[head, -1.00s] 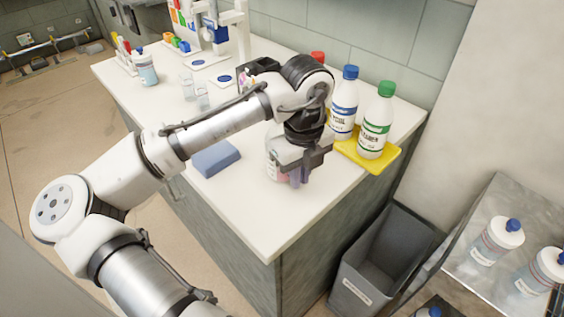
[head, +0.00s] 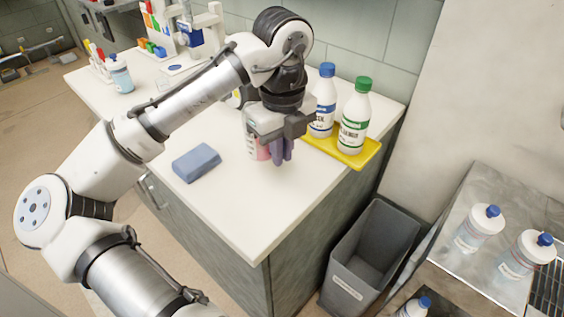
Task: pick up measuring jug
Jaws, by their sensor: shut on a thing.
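The measuring jug (head: 252,143) is a clear vessel with reddish markings, upright at the front of the counter, mostly hidden behind my gripper.
A yellow tray (head: 367,154) holds a blue-capped bottle (head: 324,104) and a green-capped bottle (head: 355,120), close right of my gripper. A blue sponge (head: 196,162) lies left on the counter (head: 235,215). A grey bin (head: 368,255) stands below the right edge. The front counter is clear.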

